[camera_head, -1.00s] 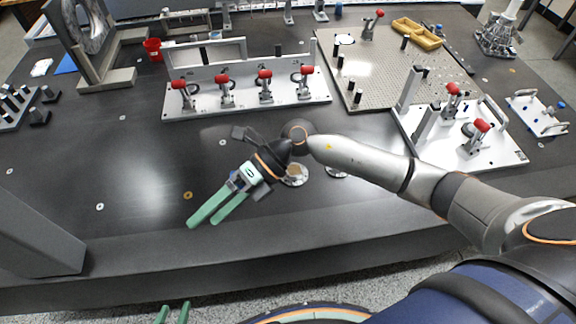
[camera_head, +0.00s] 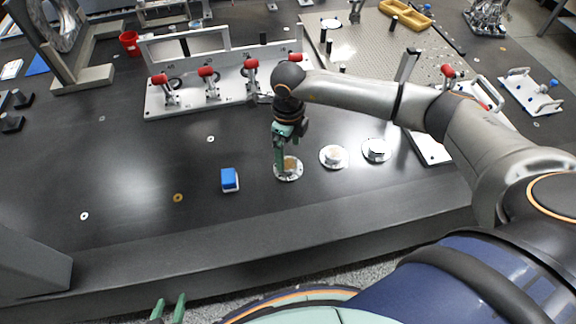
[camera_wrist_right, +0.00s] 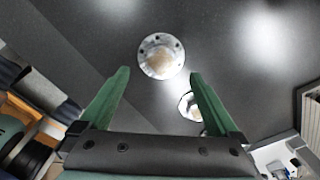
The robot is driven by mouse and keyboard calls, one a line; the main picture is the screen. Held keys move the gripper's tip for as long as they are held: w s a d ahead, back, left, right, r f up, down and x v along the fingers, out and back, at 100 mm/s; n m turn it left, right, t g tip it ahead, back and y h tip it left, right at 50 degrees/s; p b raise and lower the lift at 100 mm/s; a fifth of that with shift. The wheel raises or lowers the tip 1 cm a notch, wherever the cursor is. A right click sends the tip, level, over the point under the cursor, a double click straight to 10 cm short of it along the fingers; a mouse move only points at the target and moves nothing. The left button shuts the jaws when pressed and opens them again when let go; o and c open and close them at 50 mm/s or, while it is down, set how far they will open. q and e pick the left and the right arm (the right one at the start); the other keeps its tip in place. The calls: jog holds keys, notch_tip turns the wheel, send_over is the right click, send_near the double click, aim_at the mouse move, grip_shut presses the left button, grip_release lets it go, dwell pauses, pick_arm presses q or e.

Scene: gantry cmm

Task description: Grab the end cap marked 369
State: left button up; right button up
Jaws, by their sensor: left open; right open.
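Three round silver end caps lie in a row on the dark table in the head view: a left one (camera_head: 290,174), a middle one (camera_head: 334,157) and a right one (camera_head: 376,150). No number is readable on any of them. My right gripper (camera_head: 281,165) points down over the left cap, its fingers partly covering it. In the right wrist view, its open green fingers (camera_wrist_right: 160,95) have one cap (camera_wrist_right: 161,57) ahead between them and a second cap (camera_wrist_right: 190,106) by the right finger. My left gripper (camera_head: 168,308) is open and empty at the bottom edge.
A blue block with a pale base (camera_head: 230,180) stands left of the caps. A fixture plate with red-handled clamps (camera_head: 215,97) is behind my right gripper. Another clamp fixture (camera_head: 430,150) is partly hidden by my right arm. The front left table is mostly clear.

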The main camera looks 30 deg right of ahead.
aim_at(288, 164)
jog(key=shift+w+f, duration=0.1)
jog(key=shift+f, duration=2.6)
grip_shut()
